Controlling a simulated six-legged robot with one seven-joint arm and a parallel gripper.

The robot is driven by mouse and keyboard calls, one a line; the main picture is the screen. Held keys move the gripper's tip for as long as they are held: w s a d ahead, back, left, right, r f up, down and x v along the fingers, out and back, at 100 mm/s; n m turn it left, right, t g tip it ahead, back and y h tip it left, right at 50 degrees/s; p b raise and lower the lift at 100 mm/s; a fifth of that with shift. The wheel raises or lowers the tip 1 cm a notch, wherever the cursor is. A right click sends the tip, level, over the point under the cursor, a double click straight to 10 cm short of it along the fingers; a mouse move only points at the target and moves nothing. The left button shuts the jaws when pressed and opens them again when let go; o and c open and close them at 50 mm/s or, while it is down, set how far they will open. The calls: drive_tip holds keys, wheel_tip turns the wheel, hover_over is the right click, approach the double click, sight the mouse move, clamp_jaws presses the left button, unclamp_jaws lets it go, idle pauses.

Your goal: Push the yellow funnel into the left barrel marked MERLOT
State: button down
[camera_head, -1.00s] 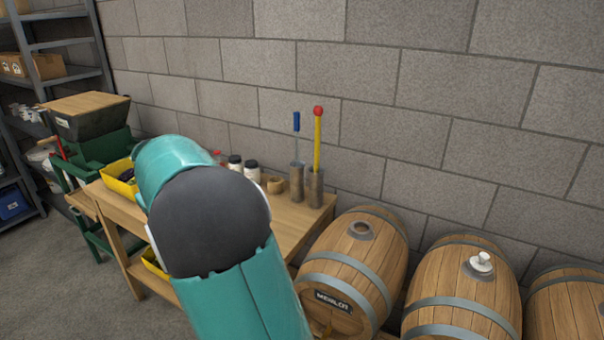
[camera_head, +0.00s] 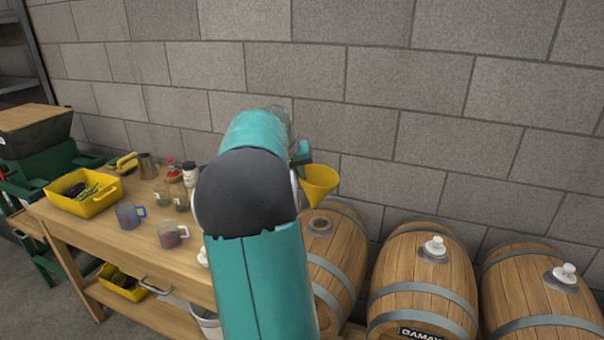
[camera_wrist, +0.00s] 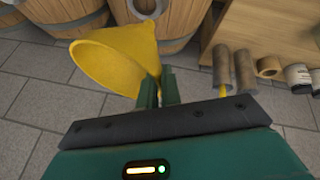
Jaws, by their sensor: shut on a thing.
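The yellow funnel (camera_head: 318,183) is in my gripper (camera_head: 302,156), held above and near the open hole (camera_head: 320,225) of the left barrel (camera_head: 333,255). The funnel is clear of the barrel top, with its wide mouth tilted. In the wrist view the funnel (camera_wrist: 112,58) sits at the left of my shut fingers (camera_wrist: 158,88), which grip it near its edge. My arm covers the left barrel's left side and front, so its label is hidden now; the earlier head view reads MERLOT there.
The middle barrel (camera_head: 423,275), marked GAMAY, and the right barrel (camera_head: 541,290) have white bungs. The wooden table (camera_head: 100,225) at left holds a yellow tray (camera_head: 85,197), a blue cup (camera_head: 129,215), another cup (camera_head: 172,236) and jars. A block wall stands behind.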

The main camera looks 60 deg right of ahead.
sight(307, 192)
drive_tip(key=shift+s+d, duration=0.2)
drive_tip(key=shift+s, duration=0.25)
drive_tip(key=shift+f, duration=0.1)
wheel_tip(307, 192, down, 6)
drive_tip(key=shift+f, duration=0.15)
idle(0.4)
drive_tip(key=shift+s+d+r, duration=0.15)
drive_tip(key=shift+s+r, duration=0.15)
drive_tip(key=shift+s, duration=0.35)
idle(0.5)
drive_tip(key=shift+f, duration=1.55)
idle(1.6)
drive_tip(key=shift+s+f, duration=0.1)
drive_tip(key=shift+f, duration=0.35)
